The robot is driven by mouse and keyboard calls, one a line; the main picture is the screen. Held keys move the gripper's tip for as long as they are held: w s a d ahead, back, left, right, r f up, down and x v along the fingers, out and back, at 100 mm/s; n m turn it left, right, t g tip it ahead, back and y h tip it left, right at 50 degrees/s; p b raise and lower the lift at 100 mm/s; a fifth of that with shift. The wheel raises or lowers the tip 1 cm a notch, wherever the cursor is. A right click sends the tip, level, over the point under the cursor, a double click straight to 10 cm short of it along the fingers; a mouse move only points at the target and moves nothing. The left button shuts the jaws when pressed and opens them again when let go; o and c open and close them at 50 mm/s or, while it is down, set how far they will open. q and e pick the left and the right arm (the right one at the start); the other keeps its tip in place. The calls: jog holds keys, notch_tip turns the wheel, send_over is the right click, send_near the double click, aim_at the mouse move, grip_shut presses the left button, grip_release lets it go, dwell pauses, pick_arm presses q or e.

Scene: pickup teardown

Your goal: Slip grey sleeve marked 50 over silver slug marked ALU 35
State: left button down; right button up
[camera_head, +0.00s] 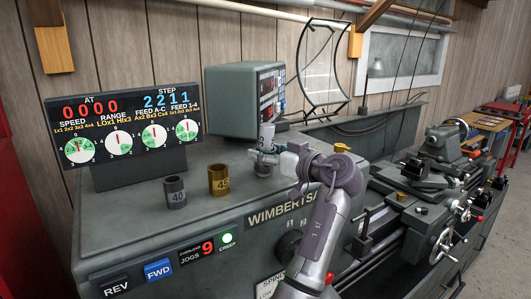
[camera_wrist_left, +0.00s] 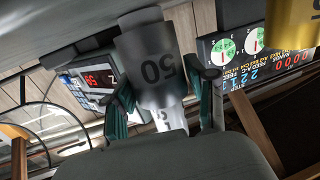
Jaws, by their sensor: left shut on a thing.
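The grey sleeve marked 50 (camera_wrist_left: 158,68) is large in the left wrist view, which is turned upside down. My left gripper (camera_wrist_left: 165,88) is shut on it, with a dark green finger on either side. The silver slug (camera_wrist_left: 170,120), its mark partly legible, shows past one end of the sleeve, in line with it. In the head view the pale slug end (camera_head: 266,137) rises above my left gripper (camera_head: 265,157). How far the sleeve surrounds the slug is hidden. My right gripper is out of view.
A dark grey sleeve marked 40 (camera_head: 175,192) and a gold sleeve marked 45 (camera_head: 219,180) stand on the machine top (camera_head: 135,222). A readout panel (camera_head: 122,122) and a grey display box (camera_head: 240,100) stand behind. The front left of the top is clear.

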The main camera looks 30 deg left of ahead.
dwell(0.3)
pick_arm(q)
jog(key=shift+c, duration=1.3)
grip_release()
jog(key=shift+d, duration=0.1)
jog(key=shift+f, duration=0.1)
jog(key=v, duration=1.2)
